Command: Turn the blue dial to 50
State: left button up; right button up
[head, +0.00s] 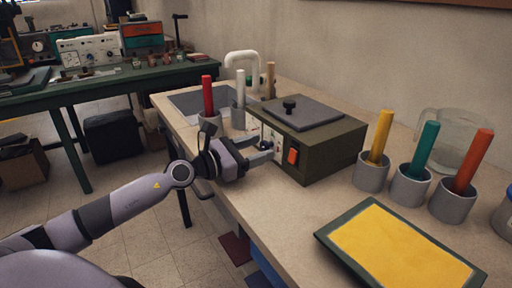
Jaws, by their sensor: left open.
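An olive box (330,150) with a grey lid (303,112) and black lid knob stands on the counter. Its front has a pale panel (272,133) and an orange-red switch (293,156). My left gripper (264,150) is open at this panel, left of the switch, with its fingers pointing at the box. A small dark round part, perhaps the blue dial, shows between the fingers. The gripper covers much of it, so its colour and setting cannot be read, nor whether the fingers touch it. My right gripper is not in view.
A red rod (208,95) and a white rod stand in grey cups behind the gripper, by a sink. To the right are yellow (381,135), teal and orange rods in cups, a glass jug (455,140) and a yellow framed panel (400,248). Bare counter lies before the box.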

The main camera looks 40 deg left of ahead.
pick_arm(q)
jog(key=shift+c, duration=0.7)
grip_shut()
jog(key=c, duration=0.9)
grip_release()
jog(key=shift+n, duration=0.3)
